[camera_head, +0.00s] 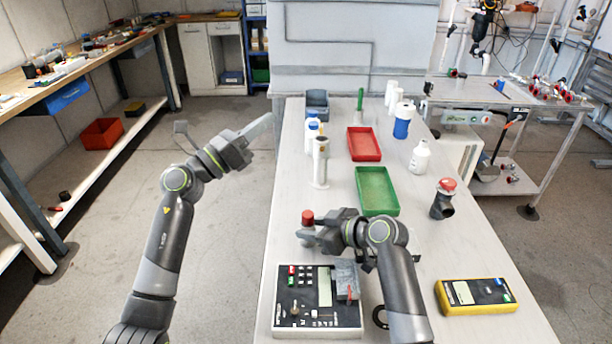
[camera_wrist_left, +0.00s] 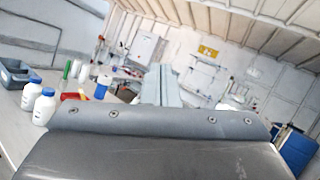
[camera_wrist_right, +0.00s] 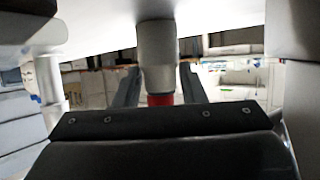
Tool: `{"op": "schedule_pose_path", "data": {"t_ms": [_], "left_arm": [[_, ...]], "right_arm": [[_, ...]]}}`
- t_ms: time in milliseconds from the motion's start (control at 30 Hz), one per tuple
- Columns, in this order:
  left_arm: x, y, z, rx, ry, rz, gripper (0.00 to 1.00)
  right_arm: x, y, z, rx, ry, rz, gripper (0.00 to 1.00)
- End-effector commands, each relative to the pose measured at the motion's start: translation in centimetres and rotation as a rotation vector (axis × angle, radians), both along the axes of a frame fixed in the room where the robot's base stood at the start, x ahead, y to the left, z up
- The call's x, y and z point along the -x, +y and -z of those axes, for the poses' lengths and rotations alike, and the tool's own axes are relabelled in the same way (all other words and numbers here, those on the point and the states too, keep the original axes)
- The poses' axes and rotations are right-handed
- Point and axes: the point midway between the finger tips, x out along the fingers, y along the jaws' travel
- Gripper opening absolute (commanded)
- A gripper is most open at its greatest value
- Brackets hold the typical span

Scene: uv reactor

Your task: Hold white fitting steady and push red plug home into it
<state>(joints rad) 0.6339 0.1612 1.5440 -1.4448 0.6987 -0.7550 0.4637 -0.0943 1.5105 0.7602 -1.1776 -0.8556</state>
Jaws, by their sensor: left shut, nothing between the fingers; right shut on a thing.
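The white fitting (camera_head: 306,236) stands upright near the table's left edge. The red plug (camera_head: 307,217) sits on its top; how deep it goes in I cannot tell. My right gripper (camera_head: 318,232) reaches it from the right and is shut on the white fitting. In the right wrist view the fitting (camera_wrist_right: 156,55) shows between the fingers, upside down, with part of the red plug (camera_wrist_right: 160,100) below it. My left gripper (camera_head: 260,126) is shut and empty, raised left of the table, well apart from the fitting and plug.
A white upright pipe piece (camera_head: 320,165), a green tray (camera_head: 377,190) and a red tray (camera_head: 364,144) stand farther back. A grey control box (camera_head: 318,325) lies in front. A black elbow with a red top (camera_head: 442,205) and a yellow meter (camera_head: 476,297) are at right.

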Motion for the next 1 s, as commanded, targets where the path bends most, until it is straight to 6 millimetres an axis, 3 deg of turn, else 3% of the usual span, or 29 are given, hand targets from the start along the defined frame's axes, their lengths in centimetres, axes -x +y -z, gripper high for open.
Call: {"op": "schedule_pose_path", "data": {"t_ms": [200, 467, 667, 833, 1000], "left_arm": [[-2.4, 2.3, -5.3, 0.386, 0.082, -0.086, 0.00], [-5.3, 5.9, -8.0, 0.831, 0.251, -0.171, 0.00], [-7.4, 7.9, -7.4, 1.150, 0.429, -0.232, 0.00], [-8.8, 8.4, -5.4, 1.396, 0.613, -0.289, 0.00], [-9.7, 7.7, -2.5, 1.609, 0.825, -0.359, 0.00]], "right_arm": [[0.0, 0.0, 0.0, -0.001, -0.001, 0.000, 0.14], [0.0, 0.0, 0.0, -0.001, -0.001, 0.000, 0.14], [0.0, 0.0, 0.0, -0.001, -0.001, 0.000, 0.14], [0.0, 0.0, 0.0, -0.001, -0.001, 0.000, 0.14], [0.0, 0.0, 0.0, -0.001, -0.001, 0.000, 0.14]]}}
